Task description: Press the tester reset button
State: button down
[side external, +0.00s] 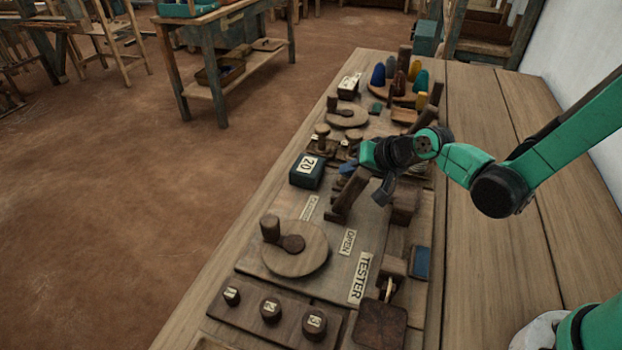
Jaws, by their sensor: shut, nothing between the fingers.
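The TESTER label (360,279) lies on the wooden board at the lower middle of the side external view. Beside it to the right are a wooden block with a light ring-like part (389,290), a dark square pad (381,326) and a blue panel (421,263). I see no marking that tells which part is the reset button. My gripper (381,198) is shut and empty, pointing down over the middle of the board, above and apart from the TESTER label. A slanted dark wooden lever (346,203) stands just left of it; whether they touch is unclear.
A round wooden dial with a knob (296,258) and numbered buttons (270,309) fill the near left of the board. A dark box marked 20 (306,171) stands left of my gripper. Coloured cones (378,75) stand at the far end. The right tabletop (500,270) is clear.

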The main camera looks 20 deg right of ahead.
jog(key=shift+f, duration=0.3)
jog(key=shift+r, duration=0.15)
dwell(0.3)
jog(key=shift+r, duration=0.85)
jog(key=shift+r, duration=2.5)
jog(key=shift+s, duration=0.1)
jog(key=s+d+r+n+h, duration=0.1)
jog(key=s+d+r+n, duration=0.1)
jog(key=s, duration=0.4)
jog(key=s+d+r+n+g+h, duration=0.1)
jog(key=s+d+r+n+h, duration=0.1)
jog(key=s+d, duration=0.3)
jog(key=shift+s+d+n+g, duration=0.3)
jog(key=shift+s+n, duration=0.1)
jog(key=shift+s, duration=0.8)
